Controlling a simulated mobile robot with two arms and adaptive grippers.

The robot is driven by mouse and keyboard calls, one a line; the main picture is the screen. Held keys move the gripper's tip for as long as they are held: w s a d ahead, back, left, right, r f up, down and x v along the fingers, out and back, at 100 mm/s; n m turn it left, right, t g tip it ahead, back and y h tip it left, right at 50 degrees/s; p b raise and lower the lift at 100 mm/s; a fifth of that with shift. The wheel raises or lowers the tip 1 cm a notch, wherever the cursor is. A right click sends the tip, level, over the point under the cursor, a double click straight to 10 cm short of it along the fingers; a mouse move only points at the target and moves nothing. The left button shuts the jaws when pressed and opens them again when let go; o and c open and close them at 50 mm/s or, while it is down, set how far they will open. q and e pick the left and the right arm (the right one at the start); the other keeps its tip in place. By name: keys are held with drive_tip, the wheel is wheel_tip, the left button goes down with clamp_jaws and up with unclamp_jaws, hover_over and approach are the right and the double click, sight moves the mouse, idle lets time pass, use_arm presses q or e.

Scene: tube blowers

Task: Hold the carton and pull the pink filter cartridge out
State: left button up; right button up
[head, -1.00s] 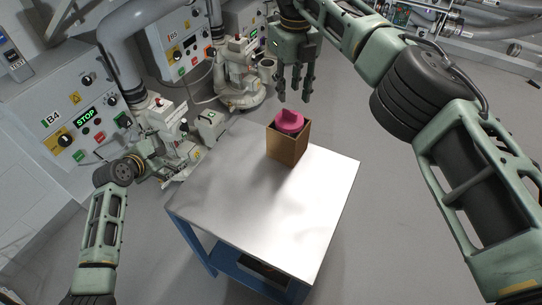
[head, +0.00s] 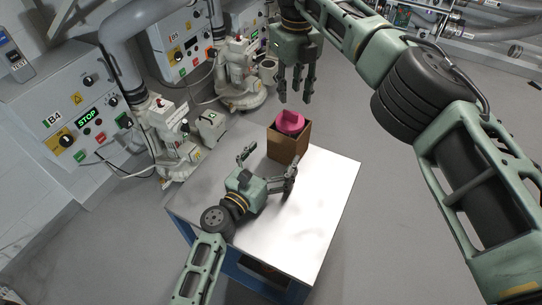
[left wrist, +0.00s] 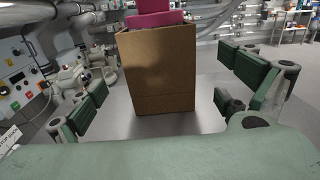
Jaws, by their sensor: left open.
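The brown carton (head: 284,146) stands upright near the far edge of the metal-topped table. The pink filter cartridge (head: 290,122) sits in it with its top showing above the rim; the rest is hidden inside. In the left wrist view the carton (left wrist: 157,75) is straight ahead, between and beyond the open fingers, with the cartridge (left wrist: 158,18) at its top. My left gripper (head: 268,164) is open and low over the table, just in front of the carton and apart from it. My right gripper (head: 295,94) hangs fingers down above the carton, with its fingers apart and nothing between them.
The table (head: 290,220) is bare in front of and right of the carton. White blower machines (head: 172,145) and wall control boxes (head: 75,120) stand to the left. Pipes run along the back right.

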sight(281, 146)
use_arm(q)
drive_tip(key=x, duration=0.7)
drive_tip(key=shift+w, duration=0.1)
drive_tip(key=c, duration=1.4)
drive_tip(key=shift+c, duration=0.2)
idle(0.4)
